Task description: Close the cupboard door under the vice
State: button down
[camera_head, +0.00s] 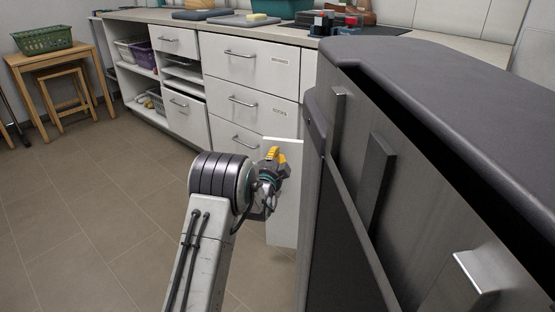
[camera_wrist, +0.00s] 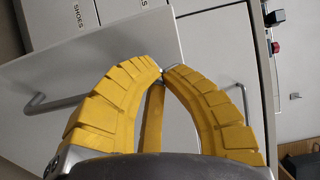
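The cupboard door (camera_head: 284,200) is a white panel standing out from the counter, seen nearly edge-on in the head view. In the wrist view a white panel (camera_wrist: 110,55) fills the middle behind the fingers, with a grey bar handle (camera_wrist: 50,104) at left. My gripper (camera_head: 275,155) is beside the door's upper part in the head view; contact cannot be told. In the wrist view its yellow fingers (camera_wrist: 163,71) meet at the tips with nothing visible between them. A red and dark object (camera_head: 322,24) on the counter may be the vice.
White drawers (camera_head: 250,70) with bar handles line the counter behind. A dark grey and black unit (camera_head: 440,100) stands close at right. A wooden table (camera_head: 45,58) with a green basket (camera_head: 43,40) is at far left. The tiled floor (camera_head: 90,190) at left is clear.

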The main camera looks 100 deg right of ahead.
jog(key=shift+b+x, duration=0.5)
jog(key=shift+x, duration=0.85)
jog(key=shift+d, duration=0.1)
